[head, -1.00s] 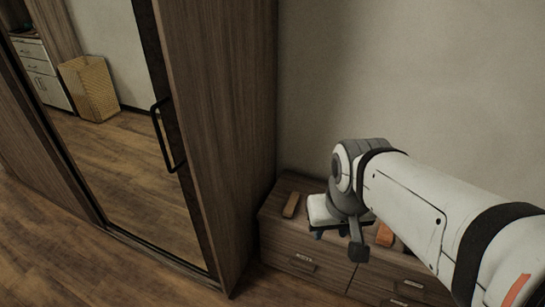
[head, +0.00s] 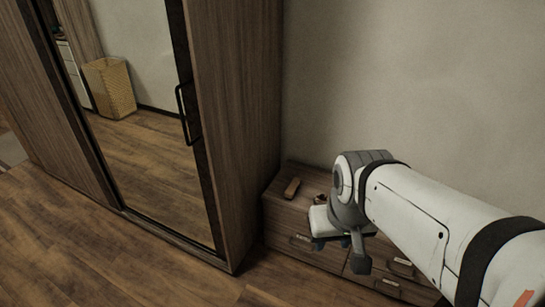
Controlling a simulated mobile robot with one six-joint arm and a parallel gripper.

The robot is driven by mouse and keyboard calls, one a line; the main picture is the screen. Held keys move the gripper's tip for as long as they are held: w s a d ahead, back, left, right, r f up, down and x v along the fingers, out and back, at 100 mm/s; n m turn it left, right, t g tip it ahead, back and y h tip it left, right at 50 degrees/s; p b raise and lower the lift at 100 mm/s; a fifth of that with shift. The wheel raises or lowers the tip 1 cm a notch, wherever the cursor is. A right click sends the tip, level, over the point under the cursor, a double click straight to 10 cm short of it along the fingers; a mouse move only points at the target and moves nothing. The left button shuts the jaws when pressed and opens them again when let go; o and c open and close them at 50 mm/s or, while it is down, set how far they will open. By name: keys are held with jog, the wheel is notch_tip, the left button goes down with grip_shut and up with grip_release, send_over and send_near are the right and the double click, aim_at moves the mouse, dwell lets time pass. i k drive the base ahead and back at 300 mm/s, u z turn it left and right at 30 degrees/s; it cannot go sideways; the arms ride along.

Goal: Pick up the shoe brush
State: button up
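A small brown wooden block-like object (head: 292,188) lies on top of the low drawer cabinet (head: 275,207), near its left end; it looks like the shoe brush, but bristles cannot be made out. My gripper (head: 332,243) hangs over the cabinet's front edge, to the right of the brown object and nearer to me, apart from it. Its two dark fingertips show separated with nothing seen between them. My arm hides the right part of the cabinet top.
A small round brownish item (head: 321,198) sits just behind my gripper, partly hidden. A tall wardrobe (head: 235,130) with a mirrored door and black handle (head: 188,114) stands left of the cabinet. A plain wall is behind. Wooden floor (head: 130,260) in front is clear.

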aim_at(290, 193)
jog(key=u, duration=0.3)
jog(key=k, duration=0.15)
jog(key=z, duration=0.5)
jog(key=i, duration=0.7)
jog(key=z, duration=2.35)
jog(key=k, duration=0.1)
